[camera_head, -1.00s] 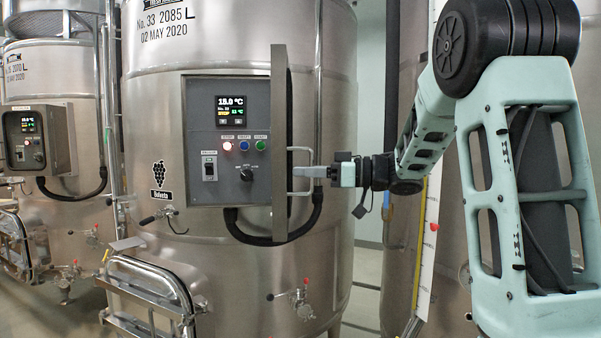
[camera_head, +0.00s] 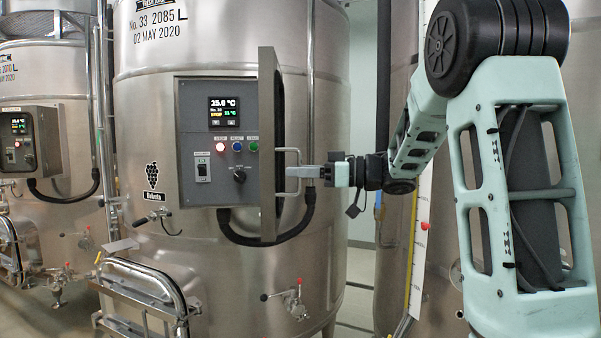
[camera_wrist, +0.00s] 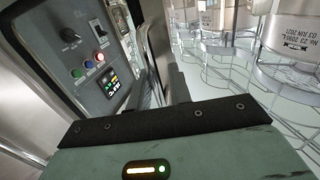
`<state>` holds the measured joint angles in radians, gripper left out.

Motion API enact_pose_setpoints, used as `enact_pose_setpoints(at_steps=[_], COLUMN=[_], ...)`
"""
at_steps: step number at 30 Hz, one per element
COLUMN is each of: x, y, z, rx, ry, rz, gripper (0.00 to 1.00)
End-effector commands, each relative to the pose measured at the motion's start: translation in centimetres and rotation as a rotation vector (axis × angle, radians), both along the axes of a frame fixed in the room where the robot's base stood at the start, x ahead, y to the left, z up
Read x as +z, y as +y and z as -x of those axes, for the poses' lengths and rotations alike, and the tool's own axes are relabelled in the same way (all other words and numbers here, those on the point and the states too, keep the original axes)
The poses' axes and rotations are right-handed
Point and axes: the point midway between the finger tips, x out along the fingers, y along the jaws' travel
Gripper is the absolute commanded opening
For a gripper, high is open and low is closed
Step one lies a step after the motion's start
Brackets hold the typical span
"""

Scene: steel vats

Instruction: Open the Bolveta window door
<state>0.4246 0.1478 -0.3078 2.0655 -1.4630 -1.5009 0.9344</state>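The control box (camera_head: 217,145) on the middle steel vat has its grey window door (camera_head: 268,150) standing out from the box, seen nearly edge-on in the head view. The box's panel with display and buttons is uncovered; it also shows in the wrist view (camera_wrist: 90,55). The door's U-shaped handle (camera_head: 291,151) is on the door's right side. My gripper (camera_head: 292,171) reaches in from the right, with its fingers at the handle's upright bar.
A black hose (camera_head: 268,241) loops below the box. A tubular manway frame (camera_head: 150,285) and a small valve (camera_head: 293,300) are lower on the vat (camera_head: 240,275). Another vat (camera_head: 45,200) stands at left. A narrow floor gap lies right of the middle vat.

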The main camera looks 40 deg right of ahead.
Motion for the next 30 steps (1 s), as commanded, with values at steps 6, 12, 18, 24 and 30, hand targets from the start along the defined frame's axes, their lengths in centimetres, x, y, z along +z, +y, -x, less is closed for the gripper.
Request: enact_pose_setpoints(at_steps=[6, 12, 18, 24, 30], x=[-0.1, -0.5, -0.6, -0.6, -0.3], y=[-0.3, -2.2, -5.3, -8.4, -10.6], z=[0.3, 2.5, 6.0, 9.5, 11.9], rx=[-0.001, -0.004, -0.003, -0.003, -0.002], ry=[-0.001, -0.002, -0.001, -0.001, 0.0], rz=[0.001, 0.002, 0.003, 0.002, 0.0], gripper=[0.19, 0.19, 0.19, 0.19, 0.19])
